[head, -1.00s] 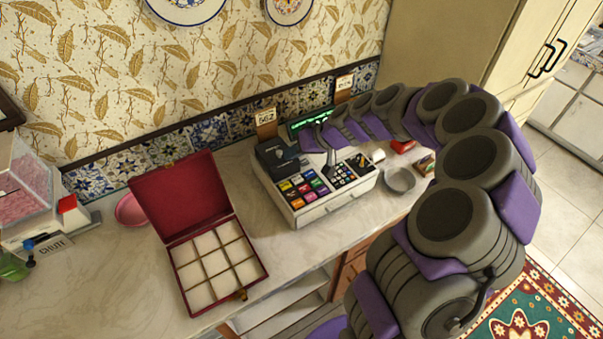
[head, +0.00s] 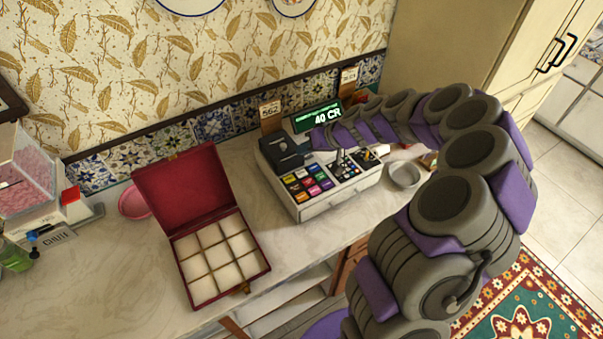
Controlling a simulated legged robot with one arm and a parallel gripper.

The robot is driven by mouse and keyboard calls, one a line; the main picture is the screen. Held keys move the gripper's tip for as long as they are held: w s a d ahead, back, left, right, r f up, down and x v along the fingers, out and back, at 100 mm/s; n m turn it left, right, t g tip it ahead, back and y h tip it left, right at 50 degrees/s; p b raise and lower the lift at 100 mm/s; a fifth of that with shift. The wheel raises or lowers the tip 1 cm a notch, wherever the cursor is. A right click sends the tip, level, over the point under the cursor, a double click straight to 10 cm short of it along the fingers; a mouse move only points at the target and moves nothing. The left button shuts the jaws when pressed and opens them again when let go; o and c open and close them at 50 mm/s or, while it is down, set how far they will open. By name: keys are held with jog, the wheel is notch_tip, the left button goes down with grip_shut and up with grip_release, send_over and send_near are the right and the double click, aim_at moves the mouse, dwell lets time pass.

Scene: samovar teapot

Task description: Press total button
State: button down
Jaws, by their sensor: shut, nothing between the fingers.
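The cash register (head: 335,208) stands on the counter against the tiled wall. Its green display (head: 318,117) reads "40 CR". Coloured keys (head: 306,184) fill the left of its keypad, and smaller dark and pale keys sit to their right. I cannot read which key is the total button. My gripper (head: 341,168) is shut and empty, pointing down at the smaller keys on the right. Whether its tip touches a key is too small to tell. My arm's end covers part of the register's back right.
An open red box (head: 190,187) with pale compartments stands left of the register. A round grey dish (head: 404,174) is at the register's right. A pink dish (head: 134,203) and a clear bin of pink stuff (head: 22,175) are farther left. Bare counter lies in front.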

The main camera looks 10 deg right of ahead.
jog(key=b, duration=0.2)
send_over(302, 174)
jog(key=f, duration=0.4)
jog(key=d+f, duration=0.1)
jog(key=f, duration=0.1)
jog(key=shift+f+b, duration=0.45)
jog(key=shift+b, duration=0.1)
dwell(1.2)
jog(key=shift+a+f+b, duration=0.1)
jog(key=shift+f+b, duration=0.25)
jog(key=shift+b, duration=0.15)
jog(key=shift+f+b, duration=0.3)
jog(key=shift+b, duration=0.05)
dwell(0.5)
jog(key=shift+r, duration=0.8)
jog(key=shift+r, duration=0.1)
